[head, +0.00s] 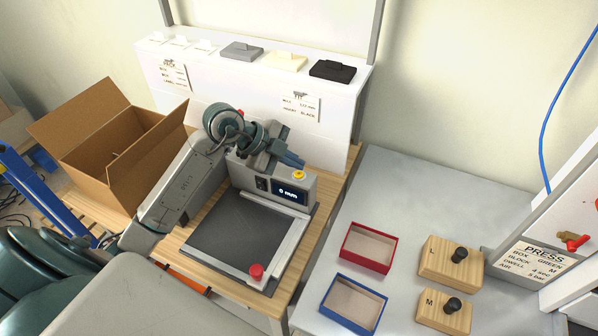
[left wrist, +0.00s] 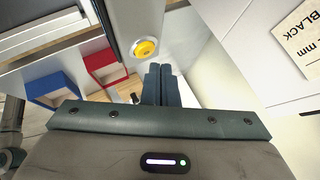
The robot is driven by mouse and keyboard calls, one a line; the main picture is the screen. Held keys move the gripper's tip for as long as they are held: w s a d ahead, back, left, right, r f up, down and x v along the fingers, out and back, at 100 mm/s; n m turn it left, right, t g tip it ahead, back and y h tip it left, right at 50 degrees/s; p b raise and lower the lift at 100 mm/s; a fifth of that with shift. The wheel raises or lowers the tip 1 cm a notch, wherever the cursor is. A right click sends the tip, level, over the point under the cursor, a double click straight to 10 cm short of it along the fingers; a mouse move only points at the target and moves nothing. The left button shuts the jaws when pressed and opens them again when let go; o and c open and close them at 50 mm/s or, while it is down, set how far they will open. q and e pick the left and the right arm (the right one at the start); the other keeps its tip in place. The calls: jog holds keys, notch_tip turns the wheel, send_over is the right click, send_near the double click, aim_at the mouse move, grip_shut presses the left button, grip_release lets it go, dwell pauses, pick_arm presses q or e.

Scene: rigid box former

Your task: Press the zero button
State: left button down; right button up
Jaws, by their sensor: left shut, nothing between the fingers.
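A measuring gauge (head: 262,186) stands at the back of a dark plate (head: 235,237). Its display reads "0 mm". A yellow button (head: 299,175) sits on top of it, near its right end; no label on the button can be read. In the left wrist view the yellow button (left wrist: 145,47) shows just beyond and left of the fingertips. My left gripper (head: 292,160) is shut and empty, just behind the gauge, its fingertips close to the button. I see a gap in the wrist view (left wrist: 160,67); contact does not show. My right gripper is out of view.
A red knob (head: 256,271) stands at the plate's front corner. An open cardboard box (head: 88,150) is at left. A red tray (head: 367,248), a blue tray (head: 353,304) and wooden blocks (head: 450,262) lie on the grey table. A white shelf (head: 330,105) stands behind.

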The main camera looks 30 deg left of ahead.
aim_at(294, 174)
pick_arm(q)
jog(key=shift+r+p, duration=2.35)
jog(key=shift+r, duration=0.2)
jog(key=shift+f, duration=0.15)
